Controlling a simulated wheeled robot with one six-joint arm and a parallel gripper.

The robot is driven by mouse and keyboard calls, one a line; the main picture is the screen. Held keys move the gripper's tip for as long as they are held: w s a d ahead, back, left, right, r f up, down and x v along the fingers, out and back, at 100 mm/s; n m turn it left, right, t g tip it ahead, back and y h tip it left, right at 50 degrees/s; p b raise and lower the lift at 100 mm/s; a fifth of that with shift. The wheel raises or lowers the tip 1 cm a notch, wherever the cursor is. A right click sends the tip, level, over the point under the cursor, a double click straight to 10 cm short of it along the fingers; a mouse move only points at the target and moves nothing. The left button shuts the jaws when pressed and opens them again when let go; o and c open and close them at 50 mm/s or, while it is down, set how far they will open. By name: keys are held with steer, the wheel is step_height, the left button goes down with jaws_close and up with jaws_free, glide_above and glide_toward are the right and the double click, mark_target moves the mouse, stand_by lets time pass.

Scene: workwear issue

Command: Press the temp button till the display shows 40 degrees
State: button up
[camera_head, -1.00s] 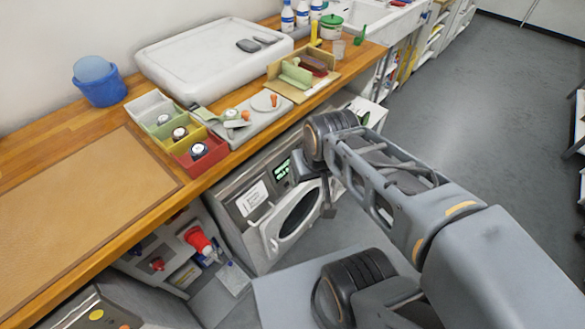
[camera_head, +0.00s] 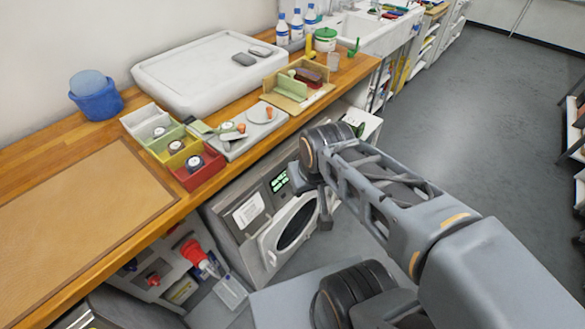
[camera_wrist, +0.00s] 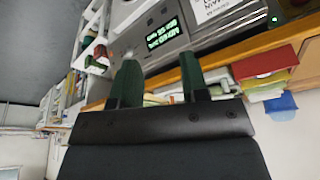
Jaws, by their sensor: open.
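The washing machine (camera_head: 225,222) stands under the wooden counter, with its round door (camera_head: 296,228) facing the aisle. Its display (camera_head: 278,182) is lit green on the dark panel. The display also shows in the wrist view (camera_wrist: 163,34), turned and too small for me to read surely. I cannot make out the temp button; part of the panel is hidden by my arm. My gripper (camera_wrist: 158,82) is open and empty, its two dark fingers apart and pointing toward the panel below the display in the wrist picture. I see no contact with the panel.
The wooden counter (camera_head: 95,172) overhangs the machine. A red-topped bottle (camera_head: 195,252) stands in a low shelf left of the machine. The grey floor (camera_head: 440,115) at right is clear.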

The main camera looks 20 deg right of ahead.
jaws_close()
stand_by(1.2)
